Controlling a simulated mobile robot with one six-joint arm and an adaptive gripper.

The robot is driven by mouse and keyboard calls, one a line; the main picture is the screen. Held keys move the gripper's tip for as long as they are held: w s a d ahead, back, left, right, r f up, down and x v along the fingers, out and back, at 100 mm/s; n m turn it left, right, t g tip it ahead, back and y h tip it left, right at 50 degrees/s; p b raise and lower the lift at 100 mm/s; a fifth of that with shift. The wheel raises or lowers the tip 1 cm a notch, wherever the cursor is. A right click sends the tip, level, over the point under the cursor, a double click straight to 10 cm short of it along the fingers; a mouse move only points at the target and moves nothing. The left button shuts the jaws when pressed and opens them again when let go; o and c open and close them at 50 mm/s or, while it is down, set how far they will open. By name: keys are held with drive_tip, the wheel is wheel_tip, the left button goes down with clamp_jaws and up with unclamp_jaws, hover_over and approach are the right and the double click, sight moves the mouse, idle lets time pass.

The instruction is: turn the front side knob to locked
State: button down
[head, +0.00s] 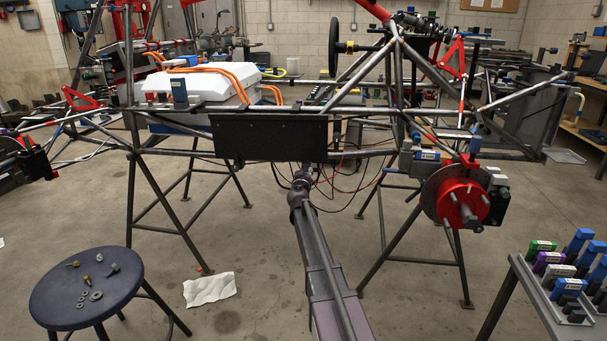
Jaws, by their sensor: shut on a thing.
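I cannot make out the front side knob in the head view. The tube chassis (160,152) stands on trestle legs across the middle of the room. A flat black panel (268,138) hangs on its near side. My arm rises from the bottom centre to a joint just below this panel, close to some loose cables. My gripper is not visible; the panel and the arm itself cover the area beyond that joint.
A dark stool (87,287) with loose hardware stands at the front left. A tray table (540,303) with several coloured blocks is at the front right. A red hub with a disc (461,202) juts out at the right. A white cloth (209,289) lies on otherwise open floor.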

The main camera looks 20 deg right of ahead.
drive_tip(key=shift+w, duration=0.2)
drive_tip(key=shift+n, duration=0.4)
drive_tip(key=n, duration=0.4)
drive_tip(key=shift+w, duration=0.1)
drive_tip(key=n, duration=0.3)
drive_tip(key=shift+n, duration=0.4)
drive_tip(key=n, duration=0.4)
drive_tip(key=shift+d+r+n, duration=0.1)
drive_tip(key=shift+n, duration=0.2)
drive_tip(key=n, duration=0.5)
drive_tip(key=shift+w, duration=0.1)
